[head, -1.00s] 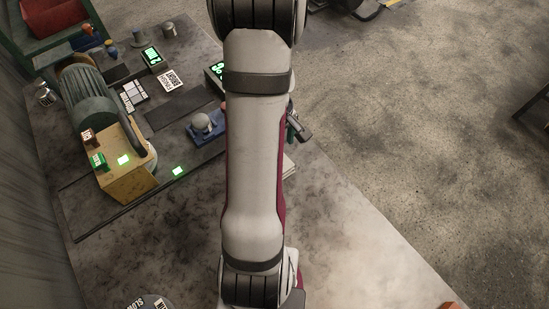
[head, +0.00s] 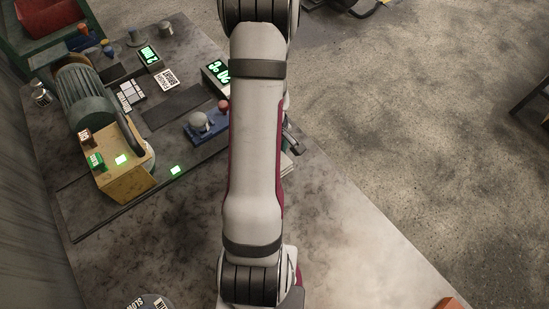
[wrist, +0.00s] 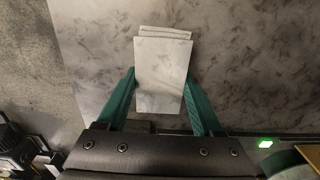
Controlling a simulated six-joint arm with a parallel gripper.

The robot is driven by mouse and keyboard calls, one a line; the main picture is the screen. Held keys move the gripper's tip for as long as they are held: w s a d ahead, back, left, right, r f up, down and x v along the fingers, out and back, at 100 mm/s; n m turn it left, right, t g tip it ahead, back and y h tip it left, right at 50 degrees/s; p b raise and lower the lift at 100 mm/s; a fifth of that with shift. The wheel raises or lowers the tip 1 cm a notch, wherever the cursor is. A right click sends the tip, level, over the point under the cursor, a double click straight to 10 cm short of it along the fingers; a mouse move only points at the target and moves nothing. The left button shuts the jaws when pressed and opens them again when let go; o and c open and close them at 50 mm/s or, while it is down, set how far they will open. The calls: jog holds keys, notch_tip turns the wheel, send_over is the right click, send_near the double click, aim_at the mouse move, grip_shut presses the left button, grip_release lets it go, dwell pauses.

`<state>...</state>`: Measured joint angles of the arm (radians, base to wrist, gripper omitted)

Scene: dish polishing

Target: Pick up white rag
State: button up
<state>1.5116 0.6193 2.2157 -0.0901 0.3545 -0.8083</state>
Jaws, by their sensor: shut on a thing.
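In the wrist view, a white rag (wrist: 160,88), flat and rectangular with faint grey marks, sits between the two green fingers of my gripper (wrist: 159,74). The gripper is shut on it, with a finger at each side edge. More white layers (wrist: 165,33) show behind its far edge, so it looks like the top of a stack. I cannot tell whether the held rag is clear of those beneath. In the head view, the white stack's edge (head: 287,166) shows just right of my arm, which hides most of the gripper.
A bench polisher with a wooden box (head: 123,170) stands on the left of the table. A blue fixture with a grey ball (head: 200,122), display panels and a red bin (head: 45,18) lie beyond. The front table area (head: 340,225) is clear. An orange block (head: 450,304) is at bottom right.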

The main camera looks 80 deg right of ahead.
grip_shut()
